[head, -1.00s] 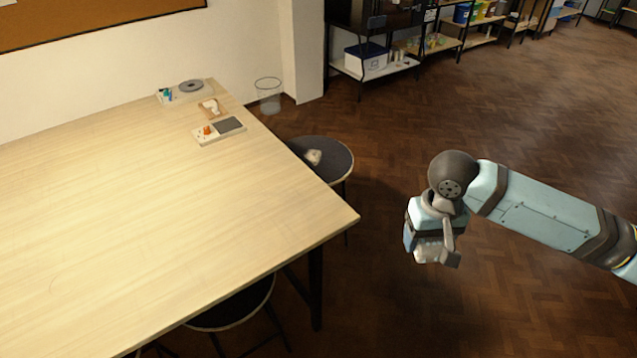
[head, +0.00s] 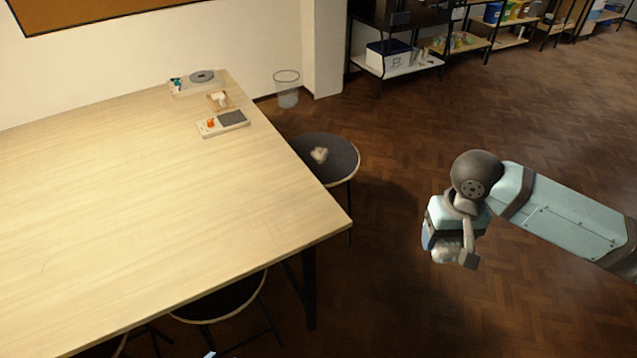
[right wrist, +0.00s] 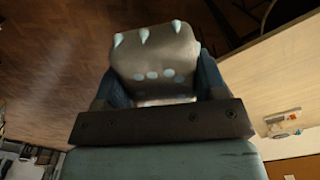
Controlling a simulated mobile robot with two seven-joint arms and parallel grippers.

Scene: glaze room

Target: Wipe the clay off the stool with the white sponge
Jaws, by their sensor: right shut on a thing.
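The stool (head: 342,170) has a dark round seat with a pale rim and stands at the table's right edge. A pale, irregular lump of clay (head: 319,154) lies on its seat. My right gripper (head: 453,252) is in front and to the right of the stool, apart from it, over the floor. It is shut on the white sponge (head: 445,252), of which only a part shows between the fingers. I cannot make out my left gripper.
A large pale table (head: 150,190) fills the left, with small trays (head: 224,124) at its far end. A bin (head: 287,90) stands by the wall. Another stool (head: 222,300) is partly under the table. Shelves (head: 400,66) stand behind. Floor between stool and gripper is clear.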

